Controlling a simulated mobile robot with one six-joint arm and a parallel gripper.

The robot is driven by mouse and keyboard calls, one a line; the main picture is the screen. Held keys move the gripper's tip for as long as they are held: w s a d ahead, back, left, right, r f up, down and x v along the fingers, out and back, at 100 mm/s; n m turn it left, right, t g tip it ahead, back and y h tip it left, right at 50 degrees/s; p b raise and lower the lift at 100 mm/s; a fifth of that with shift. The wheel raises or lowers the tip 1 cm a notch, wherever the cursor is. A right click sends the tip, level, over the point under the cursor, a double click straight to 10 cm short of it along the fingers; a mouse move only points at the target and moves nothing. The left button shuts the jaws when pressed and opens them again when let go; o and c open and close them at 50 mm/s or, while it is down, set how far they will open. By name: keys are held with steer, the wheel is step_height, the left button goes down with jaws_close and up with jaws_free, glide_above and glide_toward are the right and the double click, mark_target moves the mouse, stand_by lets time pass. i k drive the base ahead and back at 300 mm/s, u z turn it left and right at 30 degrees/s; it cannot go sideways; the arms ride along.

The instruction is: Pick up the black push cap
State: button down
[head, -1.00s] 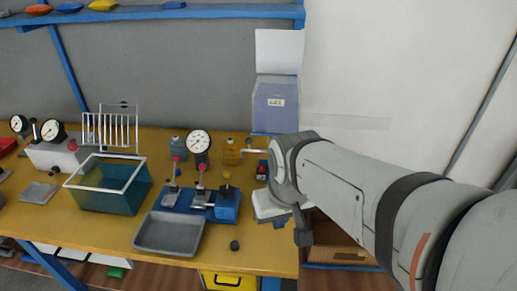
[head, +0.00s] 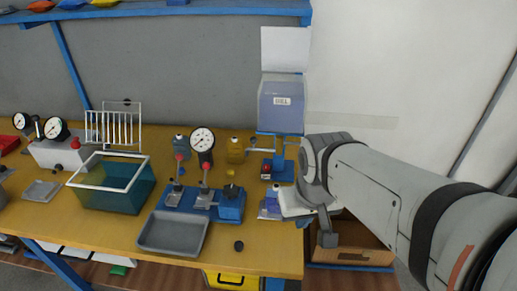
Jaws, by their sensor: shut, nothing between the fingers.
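The black push cap (head: 239,245) is a small dark round piece. It lies on the yellow bench top (head: 262,262) near its front edge, right of the grey tray. My gripper (head: 328,238) hangs at the end of my arm to the right of the cap, by the bench's right edge. It is shut and empty, well apart from the cap. Nothing covers the cap in the head view.
A grey tray (head: 172,249) sits left of the cap, with a blue fixture (head: 231,211) and gauge (head: 202,140) behind. A teal tank (head: 118,195) stands further left. A cardboard box (head: 350,247) is below, right of the bench. Bench around the cap is clear.

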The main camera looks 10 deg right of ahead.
mark_target(238, 244)
steer(key=z, duration=0.8)
steer(key=k, duration=1.15)
steer(key=u, duration=0.75)
steer(key=i, duration=1)
